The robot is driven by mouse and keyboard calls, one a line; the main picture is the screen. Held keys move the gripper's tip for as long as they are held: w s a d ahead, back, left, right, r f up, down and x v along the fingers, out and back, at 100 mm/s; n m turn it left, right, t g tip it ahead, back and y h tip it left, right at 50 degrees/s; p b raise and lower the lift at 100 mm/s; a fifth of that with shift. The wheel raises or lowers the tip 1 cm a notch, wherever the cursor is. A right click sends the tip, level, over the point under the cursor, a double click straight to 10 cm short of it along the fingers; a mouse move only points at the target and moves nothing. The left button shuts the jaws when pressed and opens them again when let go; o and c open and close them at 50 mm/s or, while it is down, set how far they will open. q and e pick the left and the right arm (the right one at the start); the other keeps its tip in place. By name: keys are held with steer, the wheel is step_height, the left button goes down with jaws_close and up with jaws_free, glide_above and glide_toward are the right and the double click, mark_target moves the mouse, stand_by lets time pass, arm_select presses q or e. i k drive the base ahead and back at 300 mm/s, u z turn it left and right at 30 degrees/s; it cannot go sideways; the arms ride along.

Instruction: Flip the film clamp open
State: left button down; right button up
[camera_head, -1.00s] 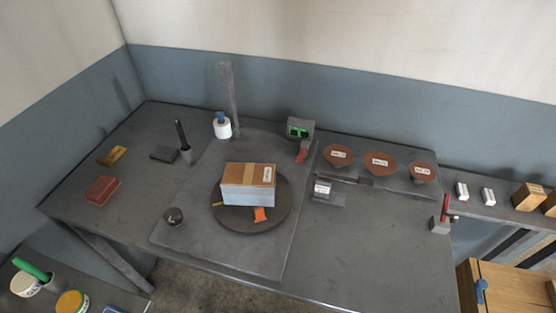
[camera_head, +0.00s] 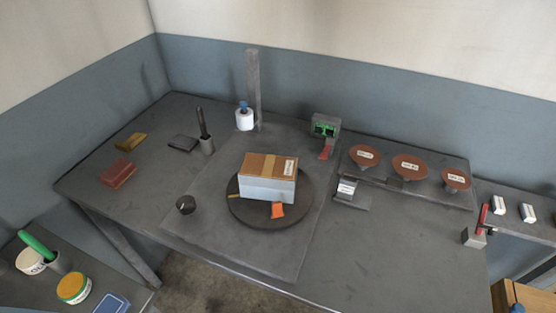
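No part is marked as the film clamp, and I cannot tell for sure which it is. An orange tab (camera_head: 278,210) lies on the dark round turntable (camera_head: 247,213), against the front of a boxed load (camera_head: 268,190) with a brown top. A red upright lever (camera_head: 483,216) stands on a small grey block (camera_head: 473,238) at the right table edge. A red tab (camera_head: 325,153) hangs below a grey device (camera_head: 326,125) with a green front. Neither of my grippers shows.
Three brown round pieces (camera_head: 409,167) stand on a raised plate at the right. The front right tabletop is clear.

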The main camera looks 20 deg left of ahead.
mark_target(277, 210)
steer(key=k, duration=1.3)
steer(key=z, duration=0.7)
steer(key=i, duration=1.35)
steer(key=u, duration=0.7)
